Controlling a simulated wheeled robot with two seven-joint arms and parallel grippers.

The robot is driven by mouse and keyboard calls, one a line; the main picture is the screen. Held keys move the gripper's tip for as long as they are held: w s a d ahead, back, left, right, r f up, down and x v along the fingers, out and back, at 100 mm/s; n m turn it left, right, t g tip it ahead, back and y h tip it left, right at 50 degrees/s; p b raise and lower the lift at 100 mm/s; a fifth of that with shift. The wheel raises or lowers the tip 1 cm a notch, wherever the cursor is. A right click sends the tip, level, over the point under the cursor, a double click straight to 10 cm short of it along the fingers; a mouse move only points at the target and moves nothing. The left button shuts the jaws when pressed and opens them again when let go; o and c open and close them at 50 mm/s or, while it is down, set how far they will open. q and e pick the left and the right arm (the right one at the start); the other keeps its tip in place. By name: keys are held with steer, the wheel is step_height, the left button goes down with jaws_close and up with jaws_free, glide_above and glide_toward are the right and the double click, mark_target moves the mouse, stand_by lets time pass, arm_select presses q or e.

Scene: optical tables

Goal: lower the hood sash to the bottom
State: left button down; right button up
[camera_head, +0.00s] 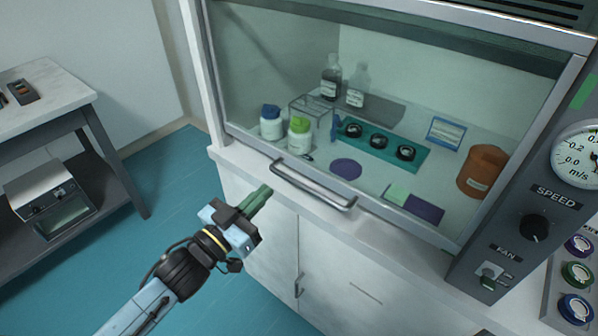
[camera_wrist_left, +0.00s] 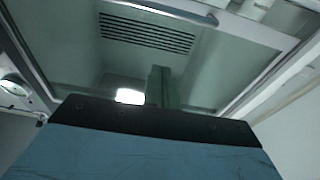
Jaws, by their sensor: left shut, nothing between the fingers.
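The hood sash (camera_head: 400,72) is a large clear pane in a pale frame across the front of the fume hood. Its lower edge lies close to the pale front sill (camera_head: 238,157); I cannot tell whether a thin gap remains. A grey metal bar handle (camera_head: 312,187) sits at the sash's lower edge. My left gripper (camera_head: 262,196) has green fingers, shut and empty, just left of and below the handle, apart from it. The fingers also show in the left wrist view (camera_wrist_left: 161,86), pointing toward the hood. My right gripper is out of view.
Inside the hood stand bottles (camera_head: 299,135), a teal tray (camera_head: 420,158) with black rings and an orange jar (camera_head: 482,171). A control panel (camera_head: 515,225) with knob and gauge is at right. A side table (camera_head: 62,105) stands left; floor between is clear.

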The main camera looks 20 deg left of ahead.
arm_select(q)
steer(key=r, duration=0.1)
glide_above(291, 178)
steer(key=s+d, duration=0.1)
steer(key=shift+r, duration=0.15)
steer(key=f, duration=0.1)
steer(key=s+f+b, duration=0.1)
steer(key=f, duration=0.1)
steer(key=shift+a, duration=0.15)
steer(key=shift+s+f, duration=0.15)
steer(key=shift+f, duration=0.4)
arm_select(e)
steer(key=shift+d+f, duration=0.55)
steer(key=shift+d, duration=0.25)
arm_select(q)
steer(key=shift+f, duration=0.1)
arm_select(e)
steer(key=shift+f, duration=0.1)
